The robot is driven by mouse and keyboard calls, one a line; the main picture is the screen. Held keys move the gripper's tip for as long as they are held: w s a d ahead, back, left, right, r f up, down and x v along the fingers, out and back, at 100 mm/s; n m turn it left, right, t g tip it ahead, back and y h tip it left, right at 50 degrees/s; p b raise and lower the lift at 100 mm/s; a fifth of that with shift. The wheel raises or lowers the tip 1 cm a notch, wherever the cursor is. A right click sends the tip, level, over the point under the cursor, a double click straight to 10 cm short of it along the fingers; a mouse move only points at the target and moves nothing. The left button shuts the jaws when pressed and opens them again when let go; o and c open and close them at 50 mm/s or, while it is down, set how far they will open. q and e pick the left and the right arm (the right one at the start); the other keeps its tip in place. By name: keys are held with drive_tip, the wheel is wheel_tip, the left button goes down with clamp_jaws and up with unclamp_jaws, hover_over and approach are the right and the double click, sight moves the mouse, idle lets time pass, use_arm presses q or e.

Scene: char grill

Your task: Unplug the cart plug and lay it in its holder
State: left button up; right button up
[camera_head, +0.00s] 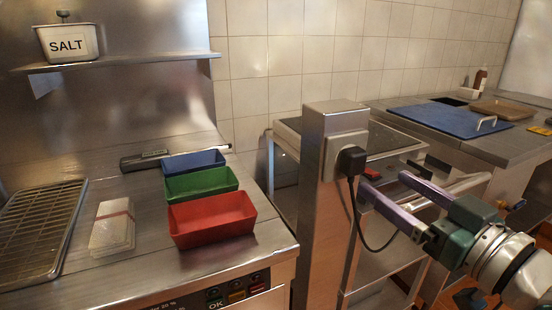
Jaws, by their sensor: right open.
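A black plug (351,161) sits in a pale socket plate (332,150) on the side of a steel post (322,205). Its black cable (359,228) hangs down from it and loops to the right. My right gripper (384,183) is open and empty, coming in from the lower right. Its two purple fingers point toward the post, their tips just right of and slightly below the plug, apparently apart from it. I cannot make out a plug holder for certain. My left gripper is not in view.
A steel cart (290,125) stands behind the post, its handle rail (468,184) close to my right gripper. The left counter carries red (212,219), green and blue bins and a wire rack (38,232). A blue board (435,118) lies on the back-right counter.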

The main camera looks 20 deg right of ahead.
sight(359, 165)
drive_tip(key=w+b, duration=0.1)
drive_tip(key=w, duration=0.3)
drive_tip(key=w+b, duration=0.1)
drive_tip(key=w, duration=0.1)
drive_tip(key=shift+a+f+b, duration=0.1)
drive_tip(key=shift+a+b, duration=0.15)
drive_tip(key=shift+b, duration=0.1)
drive_tip(key=shift+w+b, duration=0.3)
drive_tip(key=shift+w, duration=0.5)
drive_tip(key=shift+c, duration=0.4)
clamp_jaws()
idle(0.6)
drive_tip(key=shift+s+p, duration=0.1)
drive_tip(key=shift+p, duration=0.2)
